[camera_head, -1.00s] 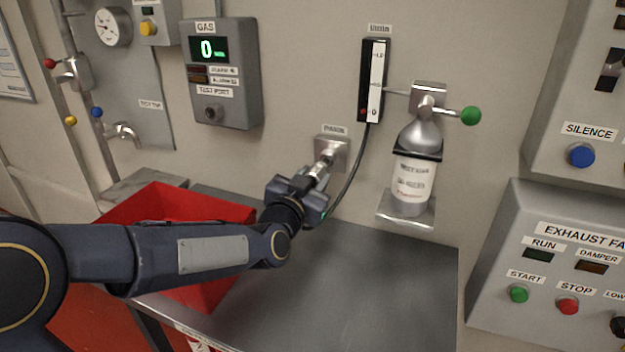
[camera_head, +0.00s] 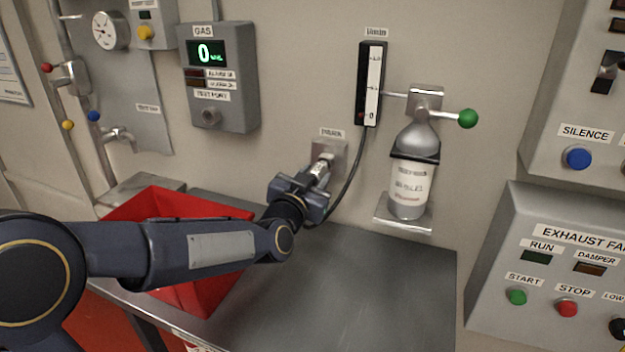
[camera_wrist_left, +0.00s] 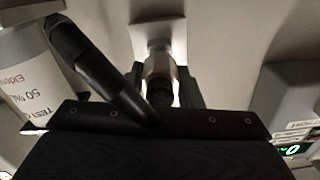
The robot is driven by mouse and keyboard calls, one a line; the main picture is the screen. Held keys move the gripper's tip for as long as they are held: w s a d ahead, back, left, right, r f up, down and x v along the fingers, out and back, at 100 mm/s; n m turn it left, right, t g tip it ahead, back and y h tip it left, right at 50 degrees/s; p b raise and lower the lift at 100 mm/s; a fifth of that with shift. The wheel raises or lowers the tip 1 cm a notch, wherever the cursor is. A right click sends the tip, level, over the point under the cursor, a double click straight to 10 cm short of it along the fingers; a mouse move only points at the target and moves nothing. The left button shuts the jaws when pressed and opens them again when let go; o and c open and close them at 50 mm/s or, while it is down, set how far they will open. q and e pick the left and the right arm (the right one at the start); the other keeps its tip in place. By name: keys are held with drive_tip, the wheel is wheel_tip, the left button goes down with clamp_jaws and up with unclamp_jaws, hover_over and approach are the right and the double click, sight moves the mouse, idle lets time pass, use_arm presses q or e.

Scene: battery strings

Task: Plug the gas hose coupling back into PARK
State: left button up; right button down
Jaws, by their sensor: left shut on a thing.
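My left gripper (camera_head: 312,188) is shut on the metal gas hose coupling (camera_head: 321,172) in front of the wall, below the flow meter. The coupling points at the PARK socket plate (camera_head: 335,150) and its front end meets the fitting there; I cannot tell whether it is fully seated. In the left wrist view the coupling (camera_wrist_left: 160,70) lines up with the pale socket plate (camera_wrist_left: 160,38). The black hose (camera_head: 352,170) runs from the coupling up to the flow meter (camera_head: 371,85); it also crosses the left wrist view (camera_wrist_left: 95,65). My right gripper is not in view.
A gas bottle (camera_head: 411,180) with a green-knobbed valve stands on a bracket right of the socket. The GAS detector (camera_head: 222,115) with its test port hangs to the left. A red bin (camera_head: 215,285) sits on the steel bench (camera_head: 370,285), whose right part is clear.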

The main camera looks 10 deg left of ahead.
use_arm(q)
drive_tip(key=shift+w+d, duration=0.1)
drive_tip(key=shift+w, duration=0.65)
drive_tip(key=o, duration=1.2)
drive_tip(key=shift+c, duration=0.2)
drive_tip(key=shift+s, duration=0.1)
drive_tip(key=s+a, duration=0.1)
drive_tip(key=s, duration=0.6)
drive_tip(key=shift+s+a+b, duration=0.25)
drive_tip(key=shift+s+b, duration=0.05)
drive_tip(key=s+a+f+n+g+p, duration=0.2)
drive_tip(key=s+g, duration=0.2)
drive_tip(key=s, duration=0.6)
drive_tip(key=s+a+f+n+g+p, duration=0.2)
drive_tip(key=s+a+f+g+p, duration=0.1)
drive_tip(key=s, duration=0.7)
drive_tip(key=s+a+f+n+g+p, duration=0.2)
drive_tip(key=s+g, duration=0.3)
drive_tip(key=s, duration=0.5)
drive_tip(key=shift+a+f, duration=0.5)
